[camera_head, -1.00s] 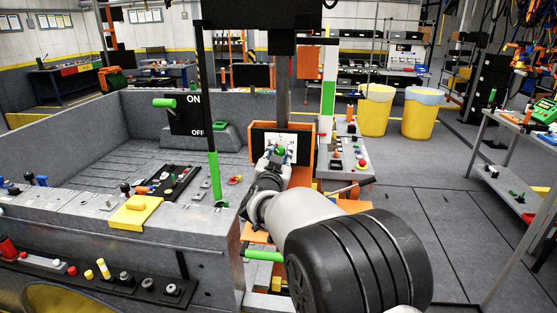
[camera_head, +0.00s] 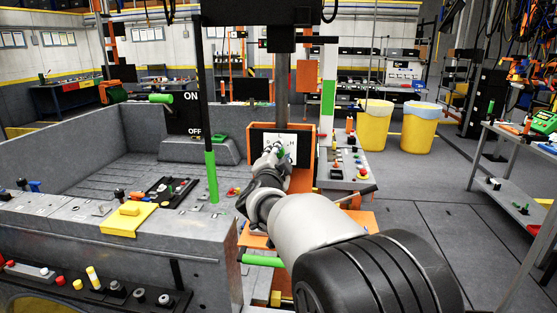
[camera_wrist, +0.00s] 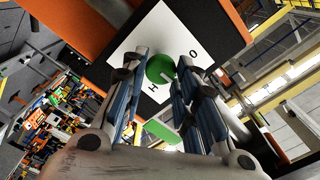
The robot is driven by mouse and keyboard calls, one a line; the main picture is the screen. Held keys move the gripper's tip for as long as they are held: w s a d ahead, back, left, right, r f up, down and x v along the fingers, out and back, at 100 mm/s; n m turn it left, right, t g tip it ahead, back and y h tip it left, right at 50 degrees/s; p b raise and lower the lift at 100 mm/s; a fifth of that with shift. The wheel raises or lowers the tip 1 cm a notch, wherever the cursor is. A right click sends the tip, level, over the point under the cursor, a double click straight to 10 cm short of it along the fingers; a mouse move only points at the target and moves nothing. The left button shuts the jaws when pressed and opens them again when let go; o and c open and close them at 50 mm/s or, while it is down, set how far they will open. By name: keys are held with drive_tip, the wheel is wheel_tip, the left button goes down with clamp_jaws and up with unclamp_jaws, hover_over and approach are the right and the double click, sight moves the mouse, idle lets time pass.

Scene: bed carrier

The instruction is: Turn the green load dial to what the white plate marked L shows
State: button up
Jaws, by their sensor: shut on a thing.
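The green load dial (camera_wrist: 160,68) sits on a white face plate (camera_wrist: 143,40) with black letters, H and O among them. My gripper (camera_wrist: 163,60) has one finger on each side of the dial and is shut on it. In the head view my gripper (camera_head: 276,151) reaches the white face plate (camera_head: 288,138) on its dark panel, covering most of the dial. A separate white plate marked L, and what it shows, cannot be made out in either view.
An orange housing (camera_head: 309,140) surrounds the dial panel, with a dark post (camera_head: 283,90) above it. A control box (camera_head: 345,160) with knobs stands to the right. A green-ended lever (camera_head: 211,175) stands left of my arm. Yellow bins (camera_head: 374,122) stand farther back right.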

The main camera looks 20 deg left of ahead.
drive_tip(key=shift+m, duration=0.3)
drive_tip(key=o, duration=1)
drive_tip(key=shift+s, duration=0.1)
drive_tip(key=v, duration=1.2)
